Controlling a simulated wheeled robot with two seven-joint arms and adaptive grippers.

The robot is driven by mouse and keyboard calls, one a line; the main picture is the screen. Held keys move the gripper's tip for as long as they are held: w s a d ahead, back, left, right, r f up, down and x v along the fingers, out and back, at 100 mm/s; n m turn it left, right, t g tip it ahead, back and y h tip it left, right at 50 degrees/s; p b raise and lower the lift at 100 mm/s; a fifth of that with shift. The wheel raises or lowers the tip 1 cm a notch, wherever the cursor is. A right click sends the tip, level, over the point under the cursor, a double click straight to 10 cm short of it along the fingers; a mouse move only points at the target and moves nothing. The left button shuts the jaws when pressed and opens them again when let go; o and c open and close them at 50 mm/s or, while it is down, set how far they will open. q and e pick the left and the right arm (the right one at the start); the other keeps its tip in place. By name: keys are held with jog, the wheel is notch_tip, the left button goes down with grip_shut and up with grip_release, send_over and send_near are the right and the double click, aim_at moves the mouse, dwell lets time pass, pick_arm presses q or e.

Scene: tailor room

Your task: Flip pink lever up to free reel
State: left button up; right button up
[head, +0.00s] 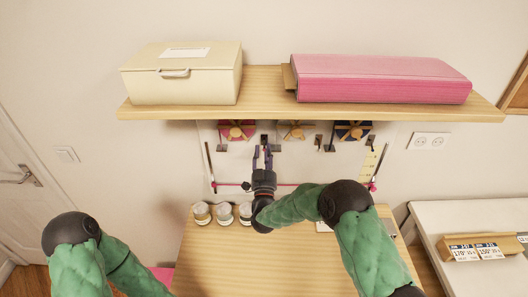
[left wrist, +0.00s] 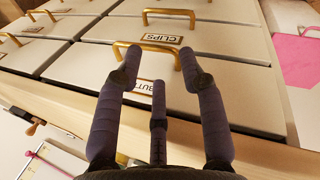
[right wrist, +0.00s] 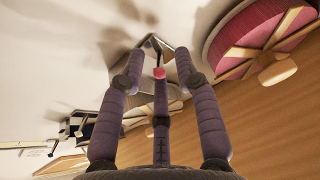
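The pink reel (head: 237,132) hangs under the shelf on the wall board; it also shows at upper right in the right wrist view (right wrist: 249,38). A lever with a pink tip (right wrist: 159,73) sticks out from a metal bracket (right wrist: 152,46) beside the reel. My right gripper (head: 263,151) is raised in front of the board, just right of the pink reel. Its fingers (right wrist: 159,68) are spread open around the pink tip; I cannot tell whether any finger touches it. My left gripper (left wrist: 162,52) is open and empty over drawers, out of the head view.
A tan reel (head: 296,131) and a navy reel (head: 353,132) hang farther right. The shelf (head: 266,104) overhangs them, carrying a cream box (head: 185,85) and a pink fabric bolt (head: 380,80). Jars (head: 224,213) stand on the table (head: 250,265). A drawer marked CLIPS (left wrist: 162,31) is near my left gripper.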

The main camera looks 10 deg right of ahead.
aim_at(264, 140)
jog(key=shift+w, duration=0.2)
grip_shut()
jog(key=shift+r, duration=0.2)
jog(key=shift+s+r+g+p, duration=0.15)
jog(key=shift+r+g+p, duration=0.25)
jog(key=shift+g+p, duration=0.45)
notch_tip(264, 140, up, 3)
jog(key=g+p, duration=0.3)
jog(key=p, duration=0.3)
jog(key=g+y+p, duration=0.1)
jog(key=g+p, duration=0.3)
jog(key=p, duration=0.3)
jog(key=shift+y, duration=0.3)
jog(key=shift+g+p, duration=0.45)
jog(key=shift+p, duration=0.6)
